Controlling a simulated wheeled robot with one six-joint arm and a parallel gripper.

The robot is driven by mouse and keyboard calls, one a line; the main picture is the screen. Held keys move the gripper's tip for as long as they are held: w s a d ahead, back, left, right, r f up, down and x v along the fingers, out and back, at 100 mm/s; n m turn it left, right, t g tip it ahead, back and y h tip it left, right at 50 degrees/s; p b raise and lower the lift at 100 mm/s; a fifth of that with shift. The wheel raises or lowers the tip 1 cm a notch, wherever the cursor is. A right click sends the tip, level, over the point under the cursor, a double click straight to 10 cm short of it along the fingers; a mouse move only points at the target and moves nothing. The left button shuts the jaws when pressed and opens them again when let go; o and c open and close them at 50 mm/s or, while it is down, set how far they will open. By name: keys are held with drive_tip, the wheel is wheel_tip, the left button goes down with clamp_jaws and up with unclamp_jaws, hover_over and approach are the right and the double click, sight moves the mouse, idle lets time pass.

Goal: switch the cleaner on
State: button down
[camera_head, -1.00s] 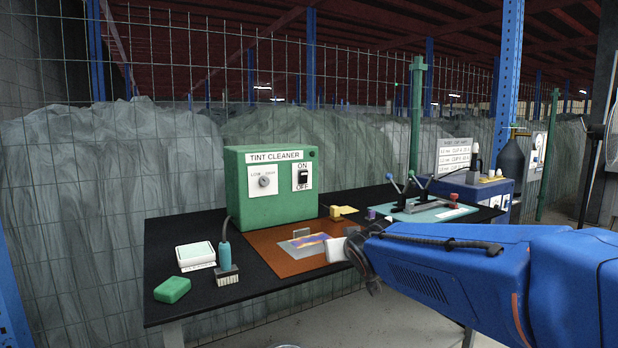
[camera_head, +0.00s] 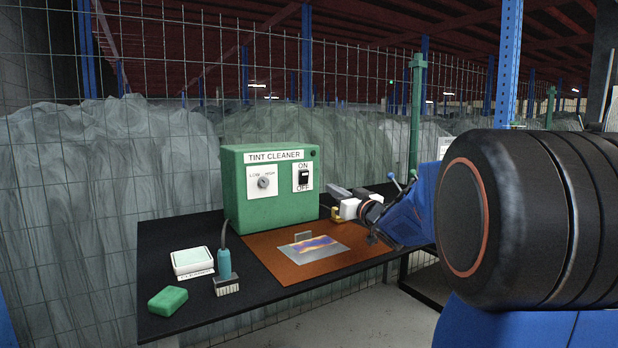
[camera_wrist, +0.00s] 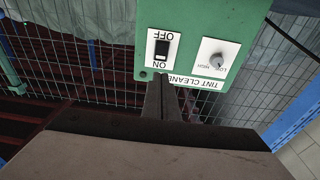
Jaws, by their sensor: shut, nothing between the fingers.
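The tint cleaner (camera_head: 240,200) is a green box at the back of the black table. Its front has a black rocker switch (camera_head: 304,178) on a white plate, ON above and OFF below. The switch also shows upside down in the wrist view (camera_wrist: 162,48). I cannot tell which way the rocker is tipped. A LOW/HIGH dial (camera_head: 263,183) sits left of the switch. My gripper (camera_head: 333,190) is just right of the cleaner, pointing left. In the wrist view my shut, empty fingers (camera_wrist: 162,84) appear just below the switch plate, near the ON side; contact cannot be told.
A brown mat (camera_head: 285,269) with a grey plate (camera_head: 313,249) lies before the cleaner. Wire fencing (camera_head: 350,75) runs behind the table.

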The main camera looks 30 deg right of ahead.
sight(305, 172)
drive_tip(key=shift+w, duration=0.1)
idle(0.3)
drive_tip(key=w, duration=0.4)
drive_tip(key=w+r, duration=0.1)
drive_tip(key=w, duration=0.4)
drive_tip(key=w+r, duration=0.1)
drive_tip(key=w, duration=0.3)
drive_tip(key=shift+w+a, duration=0.15)
drive_tip(key=shift+a, duration=0.1)
drive_tip(key=shift+w, duration=0.2)
drive_tip(key=shift+w+r, duration=0.1)
drive_tip(key=shift+w, duration=0.05)
